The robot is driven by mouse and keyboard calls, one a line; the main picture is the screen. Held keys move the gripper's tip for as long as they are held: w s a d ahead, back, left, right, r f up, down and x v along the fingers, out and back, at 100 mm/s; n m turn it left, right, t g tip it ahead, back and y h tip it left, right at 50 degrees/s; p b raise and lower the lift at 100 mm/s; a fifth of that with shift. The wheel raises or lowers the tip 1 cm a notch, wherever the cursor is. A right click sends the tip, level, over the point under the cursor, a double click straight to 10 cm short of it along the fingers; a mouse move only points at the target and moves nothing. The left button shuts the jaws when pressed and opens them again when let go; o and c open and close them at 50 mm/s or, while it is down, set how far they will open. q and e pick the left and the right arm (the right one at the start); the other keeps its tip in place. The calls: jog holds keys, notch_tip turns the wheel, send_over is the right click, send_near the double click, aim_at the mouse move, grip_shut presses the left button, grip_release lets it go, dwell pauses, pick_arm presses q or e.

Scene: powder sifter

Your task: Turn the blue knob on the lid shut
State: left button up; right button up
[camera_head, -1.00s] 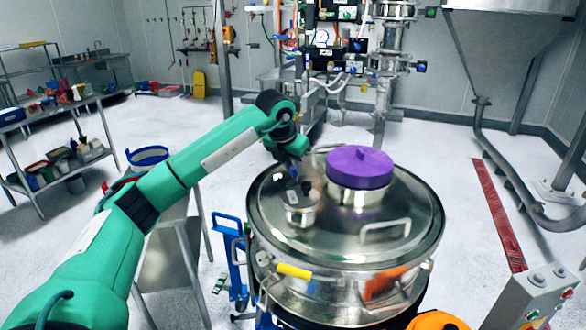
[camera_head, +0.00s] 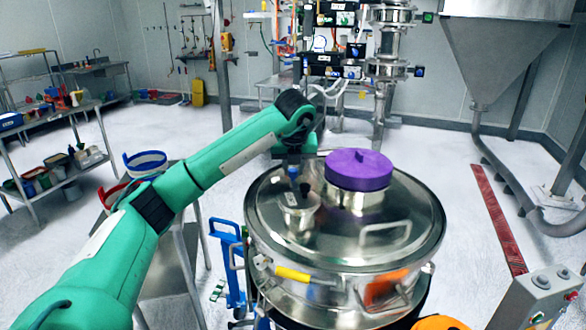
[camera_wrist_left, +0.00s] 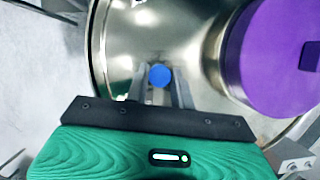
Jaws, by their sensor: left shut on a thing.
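The blue knob (camera_head: 293,170) sits at the left of the round steel lid (camera_head: 395,232), above a small metal cap on it. In the left wrist view the knob (camera_wrist_left: 159,75) shows as a blue disc between the fingertips. My left gripper (camera_head: 294,180) comes down from above and is shut on the knob; its fingers (camera_wrist_left: 160,82) flank the knob in the wrist view. The gripper partly hides the knob in the head view. My right gripper is out of view.
A purple-capped port (camera_head: 358,172) stands on the lid just right of the knob, close to the gripper. A loop handle (camera_head: 385,232) rises from the lid's front. A steel hopper (camera_head: 515,45) is at the back right, shelves (camera_head: 60,135) at the left.

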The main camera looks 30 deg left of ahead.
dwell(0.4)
pick_arm(q)
jog(key=o, duration=1)
jog(key=shift+r, duration=0.1)
jog(key=shift+s+d+r, duration=0.1)
jog(key=shift+s+r, duration=0.05)
jog(key=shift+r, duration=0.25)
jog(key=b+v, duration=0.1)
jog(key=v, duration=1.1)
jog(key=shift+r, duration=0.35)
jog(key=shift+s+d, duration=0.1)
